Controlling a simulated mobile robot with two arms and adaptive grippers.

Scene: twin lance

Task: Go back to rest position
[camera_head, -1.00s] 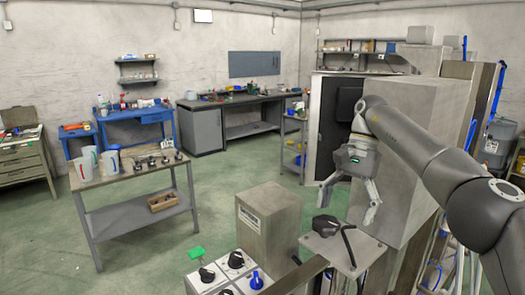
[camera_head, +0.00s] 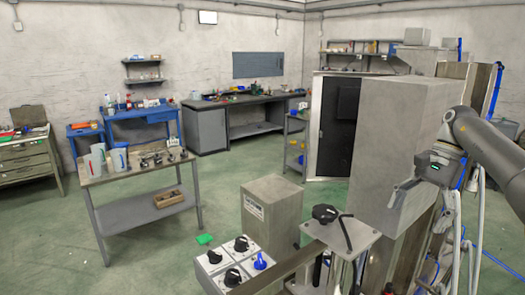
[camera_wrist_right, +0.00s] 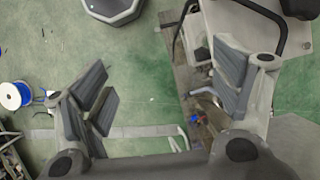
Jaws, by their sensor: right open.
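My right gripper (camera_head: 420,178) is at the right in the head view, in front of the tall grey cabinet block. My right arm comes in from the right edge. My left gripper is not in the head view.
A grey machine plate with a black clamp handle (camera_head: 325,213) stands below and left of the right gripper. A control panel with knobs (camera_head: 235,262) is at the bottom. A table with cups (camera_head: 135,183) stands left. A cable spool (camera_wrist_right: 14,95) shows in the wrist view.

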